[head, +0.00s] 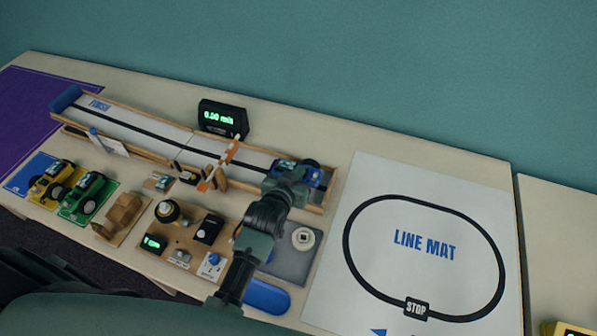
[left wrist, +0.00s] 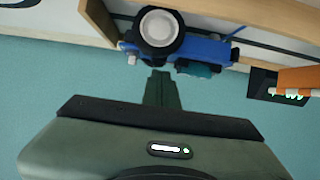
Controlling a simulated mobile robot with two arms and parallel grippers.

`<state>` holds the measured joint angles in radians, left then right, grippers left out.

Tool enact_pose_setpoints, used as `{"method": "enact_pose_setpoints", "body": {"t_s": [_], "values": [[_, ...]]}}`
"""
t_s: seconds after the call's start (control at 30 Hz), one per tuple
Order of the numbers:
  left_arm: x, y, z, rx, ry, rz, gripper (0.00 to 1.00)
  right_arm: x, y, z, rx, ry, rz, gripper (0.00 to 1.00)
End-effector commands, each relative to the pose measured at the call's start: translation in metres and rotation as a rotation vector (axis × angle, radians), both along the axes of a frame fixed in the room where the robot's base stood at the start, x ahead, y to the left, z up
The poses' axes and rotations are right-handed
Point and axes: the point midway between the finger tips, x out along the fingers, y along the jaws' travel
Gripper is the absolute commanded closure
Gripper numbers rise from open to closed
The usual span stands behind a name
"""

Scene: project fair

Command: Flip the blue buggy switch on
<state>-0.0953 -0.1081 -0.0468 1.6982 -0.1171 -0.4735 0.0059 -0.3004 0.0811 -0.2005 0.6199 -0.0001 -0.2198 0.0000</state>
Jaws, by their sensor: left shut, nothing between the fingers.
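The blue buggy (head: 315,178) stands in the right end of the wooden track (head: 245,155), partly hidden by my left gripper (head: 294,172). In the left wrist view, the blue buggy (left wrist: 205,50) shows its blue side and a dark wheel with a white hub. My left gripper (left wrist: 160,75) is shut and empty, its tips close to the buggy beside the wheel. I cannot tell whether they touch it. A small teal part and a small pale knob show on the buggy. I cannot make out the switch or its position. My right gripper is not in view.
An orange-and-white barred gate (head: 217,165) crosses the track. A speed display (head: 222,117) reading 0.00 m/s stands behind it. Yellow (head: 51,183) and green (head: 83,194) buggies stand at left. A wooden board (head: 178,262) with devices lies in front. A line mat (head: 425,243) covers the right.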

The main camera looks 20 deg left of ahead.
Motion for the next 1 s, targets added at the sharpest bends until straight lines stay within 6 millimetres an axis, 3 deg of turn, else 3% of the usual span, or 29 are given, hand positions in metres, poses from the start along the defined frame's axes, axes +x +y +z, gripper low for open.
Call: {"method": "enact_pose_setpoints", "body": {"t_s": [0.13,0.3,1.0], "values": [[-0.001,0.0,-0.002,0.0,-0.005,0.0,1.0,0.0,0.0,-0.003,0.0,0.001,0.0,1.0],[-0.003,0.0,-0.016,-0.001,-0.071,0.0,1.0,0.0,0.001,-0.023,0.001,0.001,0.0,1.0],[-0.002,0.0,0.009,-0.002,-0.077,0.0,1.0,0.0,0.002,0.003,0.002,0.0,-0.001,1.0]]}}
